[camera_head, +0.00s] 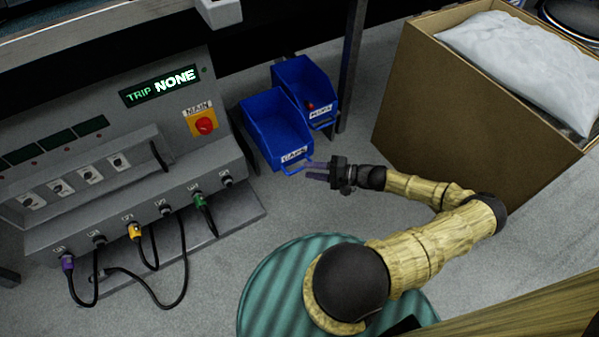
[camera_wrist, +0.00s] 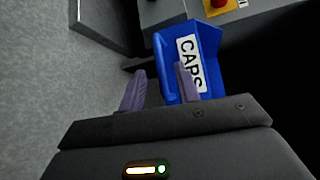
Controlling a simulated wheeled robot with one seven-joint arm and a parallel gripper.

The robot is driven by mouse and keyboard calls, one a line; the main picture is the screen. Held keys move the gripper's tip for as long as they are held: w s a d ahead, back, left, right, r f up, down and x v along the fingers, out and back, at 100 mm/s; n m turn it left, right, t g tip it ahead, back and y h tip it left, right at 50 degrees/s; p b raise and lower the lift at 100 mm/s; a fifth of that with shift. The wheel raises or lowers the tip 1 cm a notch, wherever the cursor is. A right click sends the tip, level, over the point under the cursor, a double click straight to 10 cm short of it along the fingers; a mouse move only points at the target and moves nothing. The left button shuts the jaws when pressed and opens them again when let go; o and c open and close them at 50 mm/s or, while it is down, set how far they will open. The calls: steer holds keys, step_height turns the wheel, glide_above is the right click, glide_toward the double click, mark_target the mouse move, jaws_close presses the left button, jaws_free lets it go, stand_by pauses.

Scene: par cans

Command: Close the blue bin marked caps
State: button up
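The blue bin marked CAPS (camera_head: 274,127) is pulled out in front of its neighbour in the head view, and its open top shows an empty-looking inside. Its front carries a white CAPS label and a blue bar handle (camera_head: 297,169). The bin's label face (camera_wrist: 199,60) fills the upper middle of the wrist view. My gripper (camera_head: 310,171) is at the handle, with its purple fingers pointing left toward it. In the wrist view the fingers (camera_wrist: 160,88) are apart, one overlapping the bin's front. I cannot tell whether they touch the handle.
A second blue labelled bin (camera_head: 318,85) with a small red item sits behind and to the right. A grey panel with cables (camera_head: 130,180) and a red main switch (camera_head: 204,125) stands to the left. A cardboard box (camera_head: 450,110) stands at right, near a dark post (camera_head: 351,60).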

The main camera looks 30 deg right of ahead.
mark_target(300, 168)
steer(key=b+x, duration=0.1)
steer(key=x, duration=0.3)
steer(key=shift+f+b, duration=0.15)
steer(key=shift+b, duration=0.15)
steer(key=shift+w+a, duration=0.25)
steer(key=shift+w, duration=0.05)
jaws_close()
